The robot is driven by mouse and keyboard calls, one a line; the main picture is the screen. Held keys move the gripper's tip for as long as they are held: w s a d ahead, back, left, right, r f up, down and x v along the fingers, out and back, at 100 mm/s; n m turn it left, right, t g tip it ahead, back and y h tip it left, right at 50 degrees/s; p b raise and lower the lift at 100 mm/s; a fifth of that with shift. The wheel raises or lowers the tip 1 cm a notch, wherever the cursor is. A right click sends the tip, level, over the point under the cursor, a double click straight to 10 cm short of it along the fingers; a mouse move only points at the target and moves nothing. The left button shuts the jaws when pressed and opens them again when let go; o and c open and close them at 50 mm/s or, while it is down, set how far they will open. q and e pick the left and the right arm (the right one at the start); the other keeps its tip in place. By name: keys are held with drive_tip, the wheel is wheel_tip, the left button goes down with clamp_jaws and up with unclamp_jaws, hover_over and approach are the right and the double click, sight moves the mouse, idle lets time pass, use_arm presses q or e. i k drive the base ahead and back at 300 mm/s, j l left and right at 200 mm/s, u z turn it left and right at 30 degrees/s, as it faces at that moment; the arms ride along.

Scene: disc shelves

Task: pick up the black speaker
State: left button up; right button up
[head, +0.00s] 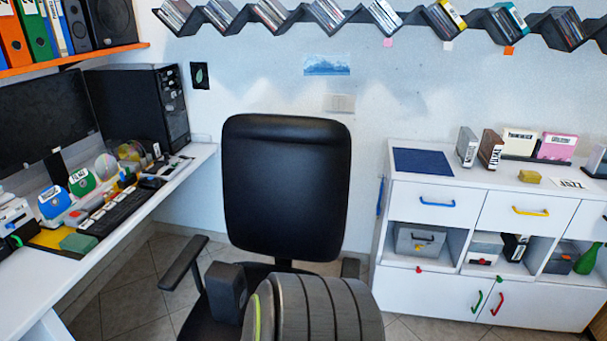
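A black box-shaped speaker (227,291) stands on the seat of the black office chair (286,190), toward the seat's left side. A dark grey ribbed object with a green stripe (318,312) stands close to its right and fills the bottom centre; I cannot tell what it is. Two more black speaker-like boxes stand on the orange shelf at the upper left, a larger one (110,22) and a narrower one (76,24). Neither of my grippers is in view.
A white desk (180,168) on the left holds a monitor (45,115), a computer tower (140,103), a keyboard (118,212) and small items. A white cabinet (430,205) stands right. Zigzag disc shelves (290,20) line the wall. The chair's armrest (184,262) flanks the speaker.

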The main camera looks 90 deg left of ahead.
sight(226, 286)
drive_tip(key=u, duration=1.85)
